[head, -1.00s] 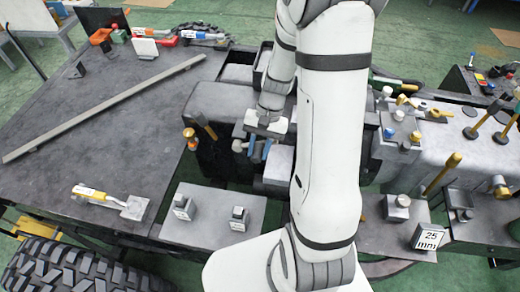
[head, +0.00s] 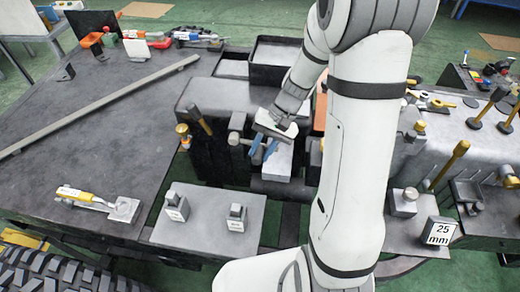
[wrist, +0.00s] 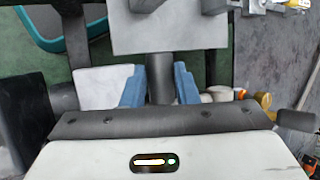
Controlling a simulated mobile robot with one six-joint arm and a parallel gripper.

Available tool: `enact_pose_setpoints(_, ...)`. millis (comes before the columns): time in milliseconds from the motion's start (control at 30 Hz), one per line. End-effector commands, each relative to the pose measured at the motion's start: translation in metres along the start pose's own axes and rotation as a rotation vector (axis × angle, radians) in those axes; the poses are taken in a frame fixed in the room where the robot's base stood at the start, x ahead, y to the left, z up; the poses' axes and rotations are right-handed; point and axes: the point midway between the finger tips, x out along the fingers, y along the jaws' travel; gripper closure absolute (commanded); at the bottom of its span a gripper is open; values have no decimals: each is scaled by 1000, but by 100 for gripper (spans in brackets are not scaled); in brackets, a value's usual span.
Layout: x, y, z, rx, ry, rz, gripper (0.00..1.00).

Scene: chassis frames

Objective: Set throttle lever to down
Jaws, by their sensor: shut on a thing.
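My gripper (head: 263,152) is at the near face of the dark machine in the middle of the head view, its blue fingers pointing down beside a pale block. In the wrist view, my gripper (wrist: 159,70) has its two blue fingers on either side of a dark grey cylindrical bar, the likely throttle lever (wrist: 160,78), and is shut on it. The bar runs up to a flat grey plate (wrist: 170,30). No label shows on it. In the head view the fingers and my arm hide the lever.
The pale block (head: 278,160) is close beside my fingers. A grey knob (head: 234,138) and a hammer-like handle (head: 199,118) stand to the left. Upright levers, including a yellow-handled one (head: 449,164), stand right of my arm.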

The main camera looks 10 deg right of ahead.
Motion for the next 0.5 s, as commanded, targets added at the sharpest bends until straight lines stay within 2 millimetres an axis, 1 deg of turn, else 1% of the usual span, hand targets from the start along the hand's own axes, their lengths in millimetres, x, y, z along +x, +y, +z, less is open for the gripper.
enact_pose_setpoints(33, 1, 4, -2, 0, 5, 8, 100)
enact_pose_setpoints(467, 2, 4, -1, -4, 3, 11, 100)
enact_pose_setpoints(500, 2, 4, -1, -4, 3, 11, 72)
